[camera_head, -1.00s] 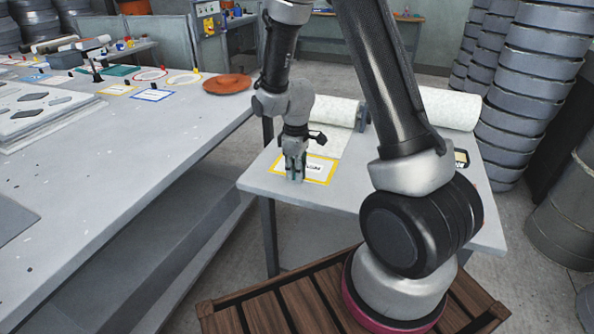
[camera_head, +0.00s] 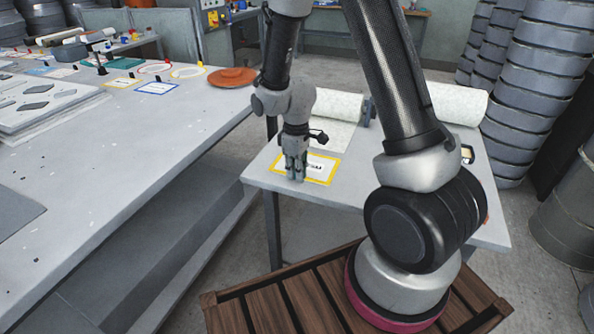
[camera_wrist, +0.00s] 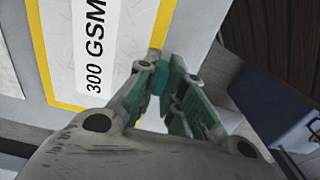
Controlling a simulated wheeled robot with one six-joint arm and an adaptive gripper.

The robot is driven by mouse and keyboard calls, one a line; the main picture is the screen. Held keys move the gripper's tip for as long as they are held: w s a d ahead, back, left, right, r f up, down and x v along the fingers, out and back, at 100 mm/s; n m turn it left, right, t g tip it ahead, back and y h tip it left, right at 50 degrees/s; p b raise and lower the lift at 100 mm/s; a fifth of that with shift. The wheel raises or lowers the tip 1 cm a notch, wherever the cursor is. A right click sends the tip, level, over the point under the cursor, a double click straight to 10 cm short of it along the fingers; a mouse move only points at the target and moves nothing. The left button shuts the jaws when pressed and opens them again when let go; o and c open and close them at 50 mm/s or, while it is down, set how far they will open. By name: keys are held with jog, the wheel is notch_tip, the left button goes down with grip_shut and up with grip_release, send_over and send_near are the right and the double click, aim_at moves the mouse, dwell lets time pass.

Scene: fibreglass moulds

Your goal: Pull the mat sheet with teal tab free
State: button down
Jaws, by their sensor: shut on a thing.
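My gripper (camera_head: 295,176) points down at the near left corner of a yellow-framed card (camera_head: 332,181) on the side table. In the wrist view the fingers (camera_wrist: 161,82) are closed on a small teal tab (camera_wrist: 160,79) at the card's yellow border (camera_wrist: 60,100). The card reads "300 GSM". A pale mottled mat sheet (camera_head: 334,134) lies behind the card, running from a white roll (camera_head: 338,104). How the tab joins the sheet is hidden by the fingers.
A second white roll (camera_head: 458,103) lies at the table's back right. A long grey workbench (camera_head: 130,150) with moulds stands left. Stacked grey drums (camera_head: 530,90) stand right.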

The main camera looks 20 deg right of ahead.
jog(key=shift+r, duration=2.5)
